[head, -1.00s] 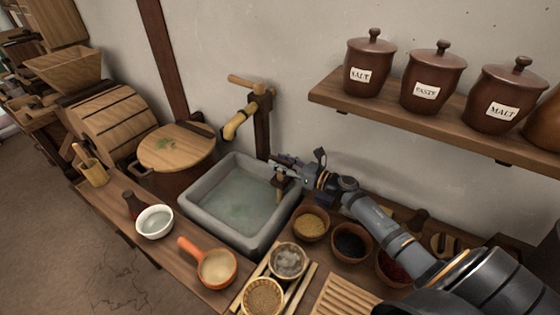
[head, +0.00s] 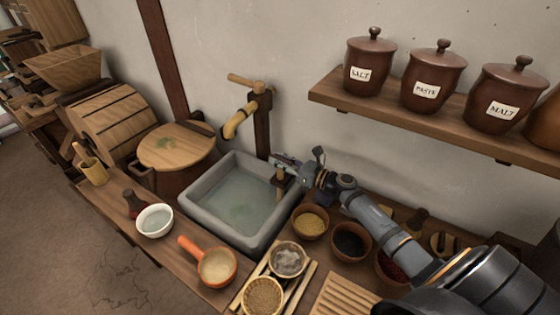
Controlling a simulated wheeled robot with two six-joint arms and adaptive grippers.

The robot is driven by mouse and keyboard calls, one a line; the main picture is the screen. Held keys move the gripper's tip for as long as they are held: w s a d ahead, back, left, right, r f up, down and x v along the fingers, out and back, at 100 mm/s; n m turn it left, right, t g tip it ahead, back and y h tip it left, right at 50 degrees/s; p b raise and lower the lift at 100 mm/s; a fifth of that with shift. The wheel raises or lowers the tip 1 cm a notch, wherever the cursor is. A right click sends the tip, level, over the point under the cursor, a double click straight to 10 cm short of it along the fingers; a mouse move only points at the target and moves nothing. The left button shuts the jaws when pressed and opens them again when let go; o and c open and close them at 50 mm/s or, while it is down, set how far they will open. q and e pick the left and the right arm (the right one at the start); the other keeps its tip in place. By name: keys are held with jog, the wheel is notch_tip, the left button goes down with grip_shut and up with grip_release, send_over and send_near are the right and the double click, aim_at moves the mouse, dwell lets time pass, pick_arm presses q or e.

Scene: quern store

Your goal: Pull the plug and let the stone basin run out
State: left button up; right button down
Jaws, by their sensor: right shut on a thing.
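The grey stone basin (head: 188,203) is set into the wooden counter and holds greenish, cloudy water (head: 240,203). A wooden plug (head: 280,182) with an upright handle stands at the basin's right back side. My right gripper (head: 284,165) reaches in from the right and is shut on the top of this plug; its fingers partly hide the grip. I cannot tell whether the plug's lower end is seated or raised. My left gripper is out of view.
A wooden tap (head: 236,121) hangs over the basin's back. A white bowl (head: 155,219) and an orange-handled pan (head: 217,267) stand at its front. Several spice bowls, including one of yellow powder (head: 310,223), sit below my right arm. A jar shelf (head: 400,116) is above.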

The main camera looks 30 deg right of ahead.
notch_tip(320, 180, up, 4)
jog(key=shift+r+p, duration=0.1)
jog(key=shift+p, duration=0.95)
jog(key=c, duration=1.1)
grip_release()
jog(key=shift+c, duration=0.2)
jog(key=shift+s+d+f, duration=0.1)
jog(key=shift+s+f, duration=0.1)
jog(key=shift+s, duration=0.05)
jog(key=v, duration=1.1)
jog(key=shift+s, duration=0.25)
